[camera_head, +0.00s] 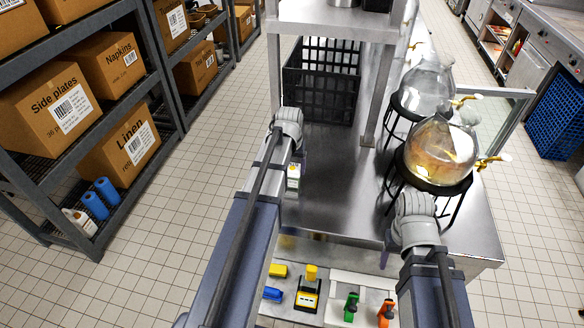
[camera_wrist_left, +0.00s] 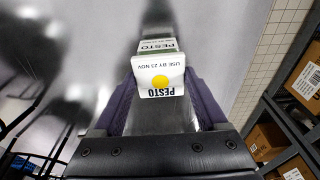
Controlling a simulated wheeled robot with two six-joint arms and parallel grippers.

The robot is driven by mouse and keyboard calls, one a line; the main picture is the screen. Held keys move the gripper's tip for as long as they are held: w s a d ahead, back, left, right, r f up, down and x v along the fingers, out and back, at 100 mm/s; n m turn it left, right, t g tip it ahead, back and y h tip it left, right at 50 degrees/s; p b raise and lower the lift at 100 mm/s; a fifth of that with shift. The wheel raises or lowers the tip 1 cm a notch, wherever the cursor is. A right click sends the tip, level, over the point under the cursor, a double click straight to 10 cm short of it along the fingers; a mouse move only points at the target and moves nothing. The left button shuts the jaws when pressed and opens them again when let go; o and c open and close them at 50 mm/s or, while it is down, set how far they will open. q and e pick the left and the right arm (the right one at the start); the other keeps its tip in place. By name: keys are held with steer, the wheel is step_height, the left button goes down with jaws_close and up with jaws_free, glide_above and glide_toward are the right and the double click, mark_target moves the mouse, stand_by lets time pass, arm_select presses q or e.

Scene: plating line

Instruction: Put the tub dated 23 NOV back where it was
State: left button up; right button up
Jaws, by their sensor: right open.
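A white tub (camera_wrist_left: 158,78) with a yellow dot is labelled PESTO, USE BY 23 NOV; its label is upside down in the left wrist view. My left gripper (camera_wrist_left: 160,88) has its purple fingers against both sides of this tub. In the head view the tub (camera_head: 293,172) shows over the steel bench, just below my left wrist. I cannot tell whether it touches the bench.
Two glass dispensers (camera_head: 440,152) (camera_head: 427,88) on black stands occupy the bench's right side. A black crate (camera_head: 322,82) stands at the back under a steel shelf (camera_head: 335,22). Bare bench (camera_head: 335,190) lies between my arms. A rack with boxes (camera_head: 62,102) stands left.

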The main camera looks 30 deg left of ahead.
arm_select(q)
steer(key=o, duration=0.4)
steer(key=shift+c, duration=0.2)
steer(key=shift+r, duration=0.2)
step_height(320, 180, up, 12)
steer(key=s+p, duration=0.1)
steer(key=p, duration=1.1)
steer(key=shift+s+d, duration=0.25)
steer(key=shift+s, duration=0.1)
steer(key=shift+f, duration=0.1)
steer(key=s+d+m, duration=0.2)
steer(key=s+d, duration=0.3)
steer(key=d, duration=0.3)
steer(key=s+d+m+g, duration=0.1)
steer(key=s+d+m, duration=0.1)
steer(key=s+d, duration=0.4)
steer(key=s+d+m+g, duration=0.1)
steer(key=s+d, duration=0.4)
steer(key=d, duration=0.7)
steer(key=shift+s+m+y, duration=0.25)
steer(key=shift+m+y, duration=0.15)
steer(key=shift+m, duration=0.4)
